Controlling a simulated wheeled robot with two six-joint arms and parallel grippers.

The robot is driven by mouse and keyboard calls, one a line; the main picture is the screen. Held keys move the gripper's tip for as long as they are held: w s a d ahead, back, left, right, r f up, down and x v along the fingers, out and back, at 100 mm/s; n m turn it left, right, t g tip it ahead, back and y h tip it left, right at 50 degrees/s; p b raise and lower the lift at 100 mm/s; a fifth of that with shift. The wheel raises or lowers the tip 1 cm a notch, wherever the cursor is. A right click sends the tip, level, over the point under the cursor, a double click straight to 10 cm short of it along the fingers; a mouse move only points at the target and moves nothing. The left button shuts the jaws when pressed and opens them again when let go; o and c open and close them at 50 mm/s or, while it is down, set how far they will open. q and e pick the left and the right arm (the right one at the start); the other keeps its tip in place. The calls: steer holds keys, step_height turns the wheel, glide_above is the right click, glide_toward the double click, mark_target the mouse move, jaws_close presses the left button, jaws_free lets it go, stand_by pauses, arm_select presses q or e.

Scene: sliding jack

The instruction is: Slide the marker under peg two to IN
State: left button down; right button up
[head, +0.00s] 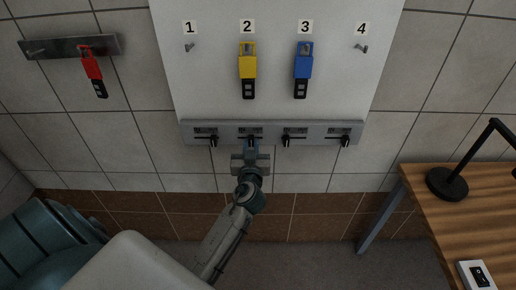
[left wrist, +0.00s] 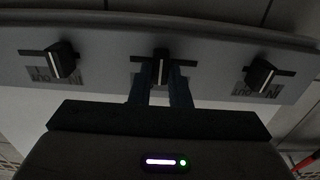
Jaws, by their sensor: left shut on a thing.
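A grey strip (head: 321,126) with several black sliding markers runs along the board's bottom edge. My left gripper (head: 251,148) reaches up to the marker under peg two (head: 254,138). In the left wrist view its fingers (left wrist: 161,85) are shut on this marker (left wrist: 160,62), one on each side. The fingers hide most of its label, so I cannot read its setting. The marker under peg one (head: 213,140) sits at the right of its label, the one under peg three (head: 287,141) at the left. My right gripper is out of view.
A yellow padlock (head: 247,62) hangs under number 2, a blue one (head: 303,62) under 3. Pegs one (head: 189,47) and four (head: 361,48) are bare. A red padlock (head: 91,68) hangs from a wall rail at left. A wooden table (head: 465,215) with a lamp stands right.

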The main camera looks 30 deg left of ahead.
arm_select(q)
steer(key=a, duration=0.1)
steer(key=s+a+b, duration=0.1)
steer(key=shift+s+a+f, duration=0.1)
steer(key=shift+s+a, duration=0.2)
steer(key=shift+a, duration=0.1)
steer(key=shift+d, duration=0.1)
steer(key=c, duration=1.5)
jaws_free()
steer(key=shift+o, duration=0.7)
steer(key=shift+a, duration=0.25)
steer(key=shift+s+d, duration=0.1)
